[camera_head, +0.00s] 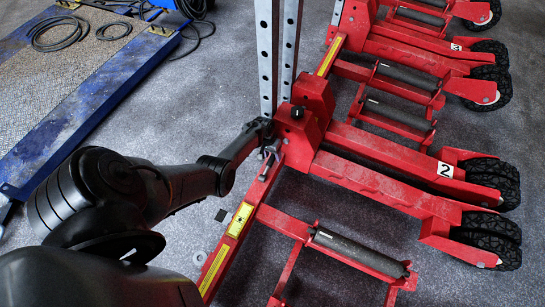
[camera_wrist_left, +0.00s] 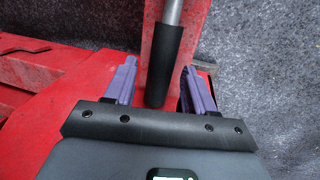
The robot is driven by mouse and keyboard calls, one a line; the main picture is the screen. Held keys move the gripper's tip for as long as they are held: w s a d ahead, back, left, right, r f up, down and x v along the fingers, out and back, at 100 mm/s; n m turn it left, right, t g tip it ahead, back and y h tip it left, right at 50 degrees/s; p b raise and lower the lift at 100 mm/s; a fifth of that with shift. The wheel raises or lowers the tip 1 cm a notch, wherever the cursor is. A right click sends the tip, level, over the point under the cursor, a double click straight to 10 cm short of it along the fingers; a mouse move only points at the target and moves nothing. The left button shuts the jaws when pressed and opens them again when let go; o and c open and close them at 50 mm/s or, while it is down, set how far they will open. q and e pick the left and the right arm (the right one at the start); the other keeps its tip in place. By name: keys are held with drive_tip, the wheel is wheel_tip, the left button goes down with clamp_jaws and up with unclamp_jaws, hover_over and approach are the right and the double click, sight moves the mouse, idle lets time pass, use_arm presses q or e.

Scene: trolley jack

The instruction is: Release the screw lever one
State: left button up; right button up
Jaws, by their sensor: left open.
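The screw lever shows in the left wrist view as a metal rod with a black grip (camera_wrist_left: 163,65), lying over a red beam of the trolley jack. My left gripper (camera_wrist_left: 160,68) is open, with one purple finger on each side of the black grip. Gaps show between the grip and both fingers. In the head view my left gripper (camera_head: 269,150) is low at the red jack frame (camera_head: 298,135), by the foot of the upright posts. The lever is small there and partly hidden by the gripper. My right gripper is not in view.
Red jack arms with black wheels (camera_head: 490,175) and rollers (camera_head: 358,252) extend to the right, marked 2 and 3. Perforated metal posts (camera_head: 267,55) rise beside my gripper. A blue-edged platform (camera_head: 75,95) with cables lies at the left. Grey floor lies open between.

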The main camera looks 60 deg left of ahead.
use_arm(q)
drive_tip(key=shift+f, duration=0.1)
clamp_jaws()
idle(0.4)
